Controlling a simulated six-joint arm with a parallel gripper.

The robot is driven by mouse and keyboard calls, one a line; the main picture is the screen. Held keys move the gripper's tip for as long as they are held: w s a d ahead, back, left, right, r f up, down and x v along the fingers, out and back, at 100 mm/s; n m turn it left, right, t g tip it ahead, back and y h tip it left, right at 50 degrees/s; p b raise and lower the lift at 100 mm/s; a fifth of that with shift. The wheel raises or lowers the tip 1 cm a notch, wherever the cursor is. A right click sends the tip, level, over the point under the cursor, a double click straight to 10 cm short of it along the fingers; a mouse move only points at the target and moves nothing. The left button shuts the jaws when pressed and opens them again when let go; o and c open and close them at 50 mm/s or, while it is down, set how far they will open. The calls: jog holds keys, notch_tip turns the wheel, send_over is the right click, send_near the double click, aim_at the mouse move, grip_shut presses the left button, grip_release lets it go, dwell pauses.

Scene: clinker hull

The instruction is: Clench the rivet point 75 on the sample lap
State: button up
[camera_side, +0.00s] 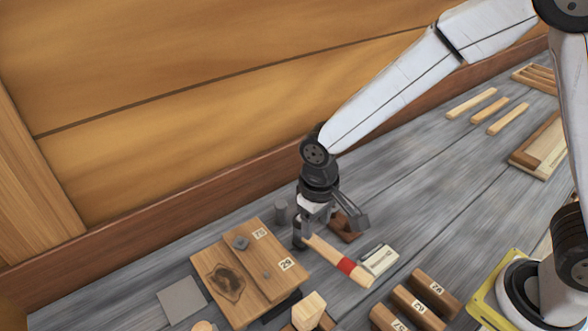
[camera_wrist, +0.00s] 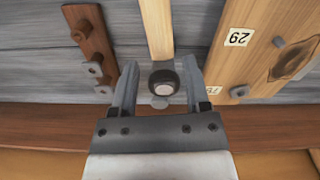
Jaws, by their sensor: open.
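The sample lap (camera_side: 222,280) is a brown wooden board with overlapping planks, labelled 75 and 29. A grey rivet end (camera_side: 240,242) stands beside the 75 label; it also shows in the wrist view (camera_wrist: 240,91). A smaller point (camera_side: 267,275) stands beside 29. My gripper (camera_side: 303,232) is low over the bench, right of the lap. In the wrist view my open fingers (camera_wrist: 160,80) stand either side of a hammer's dark, round head (camera_wrist: 165,82), without visible grip. Its pale handle (camera_side: 325,252) with a red band lies on the bench.
Labelled brown blocks (camera_side: 435,290) lie at front right. The plank wall (camera_side: 180,90) rises behind.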

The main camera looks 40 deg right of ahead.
aim_at(316, 238)
jog(key=shift+f, duration=2.55)
grip_shut()
jog(key=shift+r, duration=0.7)
dwell(0.6)
jog(key=shift+r, duration=3.95)
